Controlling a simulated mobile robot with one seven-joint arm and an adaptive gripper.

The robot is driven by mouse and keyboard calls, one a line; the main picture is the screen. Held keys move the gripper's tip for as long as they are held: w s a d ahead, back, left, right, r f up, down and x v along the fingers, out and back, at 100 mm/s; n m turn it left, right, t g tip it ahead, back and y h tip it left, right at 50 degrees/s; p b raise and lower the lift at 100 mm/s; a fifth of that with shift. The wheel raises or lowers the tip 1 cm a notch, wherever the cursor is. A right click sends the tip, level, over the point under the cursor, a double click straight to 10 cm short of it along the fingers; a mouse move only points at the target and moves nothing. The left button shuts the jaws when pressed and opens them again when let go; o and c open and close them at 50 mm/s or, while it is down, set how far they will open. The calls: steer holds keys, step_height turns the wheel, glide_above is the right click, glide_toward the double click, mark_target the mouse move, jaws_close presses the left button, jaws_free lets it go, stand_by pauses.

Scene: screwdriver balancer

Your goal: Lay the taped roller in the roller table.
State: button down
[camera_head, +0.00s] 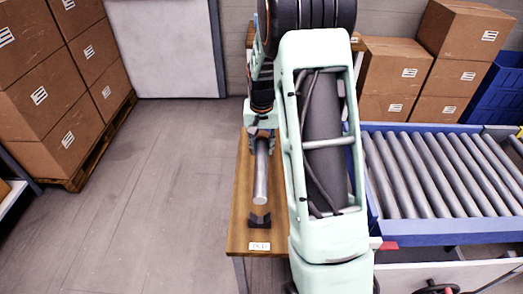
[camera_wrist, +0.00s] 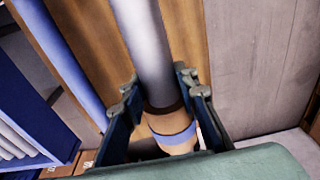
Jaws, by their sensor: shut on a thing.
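The taped roller is a long grey cylinder (camera_head: 261,178) over the narrow wooden bench. In the wrist view its grey body (camera_wrist: 146,45) meets a dark ring and a tan section with a blue band (camera_wrist: 173,137). My gripper (camera_head: 262,140) is shut on the roller near its far end; in the wrist view the fingers (camera_wrist: 165,98) stand on both sides of it. The near end is close to a dark notched support (camera_head: 260,220); I cannot tell if they touch. The roller table (camera_head: 440,238), with a blue frame and several grey rollers, is at the right, partly hidden by my arm.
The wooden bench (camera_head: 241,215) has a white label at its near edge. Stacked cartons (camera_head: 60,90) on a pallet stand at the left, and more cartons (camera_head: 465,30) at the back right. Blue crates (camera_head: 498,90) are at the far right. The floor left of the bench is clear.

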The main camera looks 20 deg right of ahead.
steer(key=shift+w+f+b, duration=0.1)
steer(key=shift+f+b, duration=3.2)
steer(key=shift+f, duration=1.65)
steer(key=c, duration=1.4)
jaws_free()
steer(key=shift+c, duration=0.2)
steer(key=r, duration=0.4)
steer(key=s+r, duration=0.1)
steer(key=r, duration=0.7)
steer(key=shift+s+a, duration=0.25)
steer(key=shift+a, duration=0.05)
